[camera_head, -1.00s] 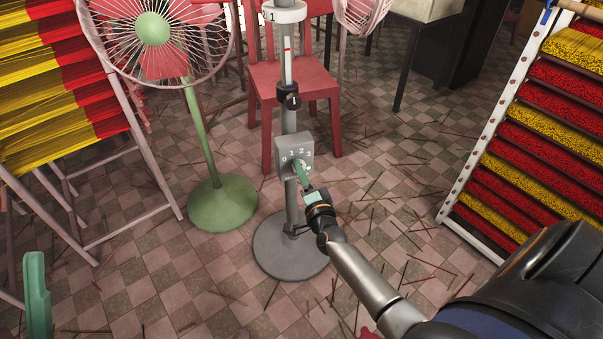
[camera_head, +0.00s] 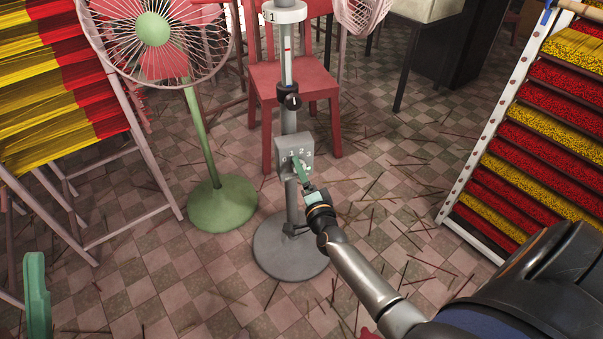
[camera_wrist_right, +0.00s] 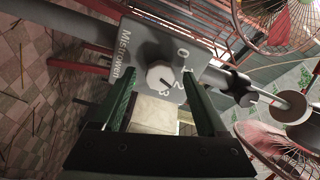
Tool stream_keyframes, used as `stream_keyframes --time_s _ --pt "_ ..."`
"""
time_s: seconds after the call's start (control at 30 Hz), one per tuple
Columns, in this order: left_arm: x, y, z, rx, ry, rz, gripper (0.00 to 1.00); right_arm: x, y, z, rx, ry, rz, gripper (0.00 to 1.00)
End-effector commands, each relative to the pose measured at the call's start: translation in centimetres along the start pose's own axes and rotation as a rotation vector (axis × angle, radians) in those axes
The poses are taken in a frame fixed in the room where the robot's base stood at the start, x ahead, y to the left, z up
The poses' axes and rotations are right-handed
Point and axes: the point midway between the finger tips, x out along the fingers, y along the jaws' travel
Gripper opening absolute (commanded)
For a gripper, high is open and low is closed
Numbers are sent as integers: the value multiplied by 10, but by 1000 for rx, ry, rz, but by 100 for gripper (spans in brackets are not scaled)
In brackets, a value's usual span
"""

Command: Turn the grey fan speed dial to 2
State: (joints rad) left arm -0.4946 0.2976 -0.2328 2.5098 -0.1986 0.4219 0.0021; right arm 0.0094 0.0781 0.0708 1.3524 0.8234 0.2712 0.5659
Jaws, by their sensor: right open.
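The grey fan speed dial (camera_wrist_right: 160,76) is a round knob on a light grey control box (camera_head: 281,155). The box is on the upright grey fan pole (camera_head: 289,119). Numbers are printed around one side of the dial. In the right wrist view its dark pointer line slants to the lower right, toward the printed numbers; I cannot tell exactly which number it meets. My right gripper (camera_head: 299,168) is open, with its green fingers at the box. In the wrist view one finger lies on each side of the dial; contact is unclear.
A green fan (camera_head: 152,29) on a green base (camera_head: 222,203) stands left of the pole. The pole's round grey base (camera_head: 290,262) is on the checkered floor. A red chair (camera_head: 265,88) is behind it. Racks of incense (camera_head: 560,130) stand at both sides.

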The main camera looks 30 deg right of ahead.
Motion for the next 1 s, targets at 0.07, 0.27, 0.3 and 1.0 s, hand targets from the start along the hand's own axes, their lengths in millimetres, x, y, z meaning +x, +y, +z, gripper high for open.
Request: stream_keyframes --time_s 0.07,0.27,0.3,1.0 --pt "0 0 0 1 1 0 59 0 0 0 0 0 -1 75" --pt "2 -1 -2 4 1 1 59 -7 -1 0 0 0 1 75" --pt "4 -2 -4 6 2 1 59 -12 -1 0 -1 0 1 75" --pt "21 -12 -22 53 7 -2 59 -124 -1 0 -1 0 -1 75"
